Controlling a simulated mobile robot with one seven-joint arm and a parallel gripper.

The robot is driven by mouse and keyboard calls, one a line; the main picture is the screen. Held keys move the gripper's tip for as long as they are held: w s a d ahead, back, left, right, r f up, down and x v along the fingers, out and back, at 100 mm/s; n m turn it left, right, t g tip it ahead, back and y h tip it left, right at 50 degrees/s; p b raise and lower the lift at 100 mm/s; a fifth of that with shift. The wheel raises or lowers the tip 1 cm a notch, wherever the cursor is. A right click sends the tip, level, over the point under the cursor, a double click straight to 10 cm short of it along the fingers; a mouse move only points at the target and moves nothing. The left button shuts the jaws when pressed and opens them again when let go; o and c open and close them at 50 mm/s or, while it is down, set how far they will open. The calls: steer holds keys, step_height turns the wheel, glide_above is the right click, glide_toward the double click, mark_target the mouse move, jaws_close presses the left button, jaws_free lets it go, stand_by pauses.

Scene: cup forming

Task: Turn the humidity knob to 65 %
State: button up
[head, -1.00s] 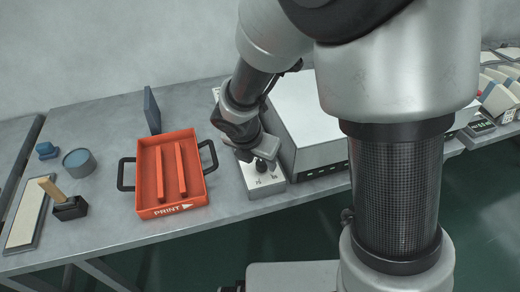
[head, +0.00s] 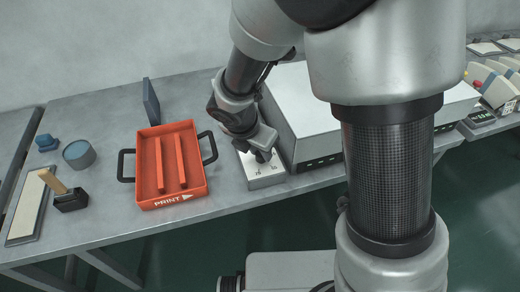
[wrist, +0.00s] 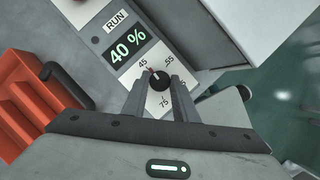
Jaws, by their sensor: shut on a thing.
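The humidity knob (wrist: 159,81) is a round black knob on a white dial face of a small control box (head: 266,180). Its red pointer mark points up and left, close to the 45 label. Labels 45, 55 and 75 are readable around it. The green display (wrist: 128,44) above the dial reads 40 %, below the word RUN. My gripper (wrist: 160,88) is shut on the knob, with one finger on each side. In the head view my gripper (head: 260,153) is over the box and largely hides the knob.
An orange PRINT tray (head: 145,180) with black handles stands left of the box. A large light-grey machine (head: 310,110) stands close on the right. A blue-grey round tub (head: 79,155) and a wooden-handled tool (head: 70,198) lie farther left. The bench's front edge is close below the box.

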steer(key=m+g+p, duration=0.1)
steer(key=m, duration=0.2)
steer(key=m+g+h+p, duration=0.1)
steer(key=m, duration=0.3)
steer(key=shift+w+a+r+h, duration=0.1)
steer(key=shift+w+a+h, duration=0.1)
steer(key=shift+h, duration=0.1)
steer(key=m+g+p, duration=0.1)
steer(key=m, duration=0.2)
steer(key=m+g+p, duration=0.1)
steer(key=m, duration=0.2)
steer(key=shift+w+g, duration=0.2)
steer(key=shift+g, duration=0.1)
steer(key=m+g+p, duration=0.1)
steer(key=m, duration=0.3)
steer(key=shift+w, duration=0.15)
steer(key=m, duration=0.1)
steer(key=m+g+y+p, duration=0.1)
steer(key=m, duration=0.1)
steer(key=shift+w+d+m+g, duration=0.1)
steer(key=shift+d+m+g, duration=0.05)
steer(key=shift+m+g, duration=0.15)
steer(key=m+y, duration=0.1)
steer(key=m, duration=0.2)
steer(key=m+y, duration=0.1)
steer(key=m, duration=0.2)
steer(key=shift+d+g, duration=0.15)
steer(key=shift+g, duration=0.25)
steer(key=o, duration=1)
